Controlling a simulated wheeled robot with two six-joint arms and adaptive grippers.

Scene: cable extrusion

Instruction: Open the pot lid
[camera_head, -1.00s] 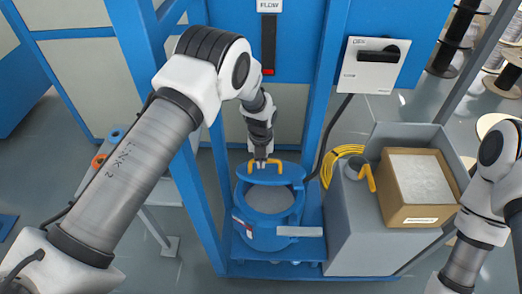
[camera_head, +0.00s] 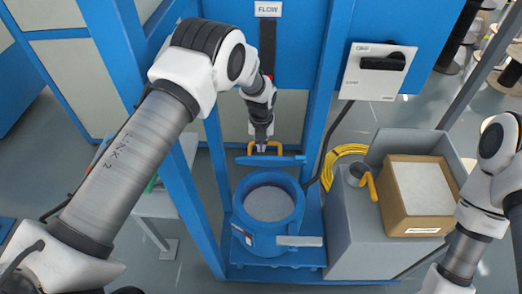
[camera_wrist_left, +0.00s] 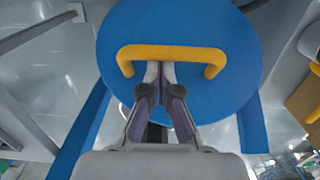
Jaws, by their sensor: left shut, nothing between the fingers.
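The blue round pot (camera_head: 240,227) stands on a blue platform. Its mouth is open and shows a grey surface inside. The blue lid (camera_head: 287,161) is raised behind the pot and appears nearly edge-on in the head view. It fills the upper middle of the left wrist view (camera_wrist_left: 215,35), with its yellow handle (camera_wrist_left: 190,53) across it. My left gripper (camera_wrist_left: 160,72) is shut and empty. Its fingertips are hidden behind the handle bar, between bar and lid, below the bar's middle. In the head view the left gripper (camera_head: 262,147) is at the handle. My right gripper is out of view.
A grey cabinet (camera_head: 345,230) with a cardboard box (camera_head: 418,230), a yellow hook-shaped part (camera_head: 369,185) and a coiled yellow cable (camera_head: 340,160) stands right of the pot. Blue frame posts (camera_head: 190,190) flank the pot. A panel with a black handle (camera_head: 382,62) is above right.

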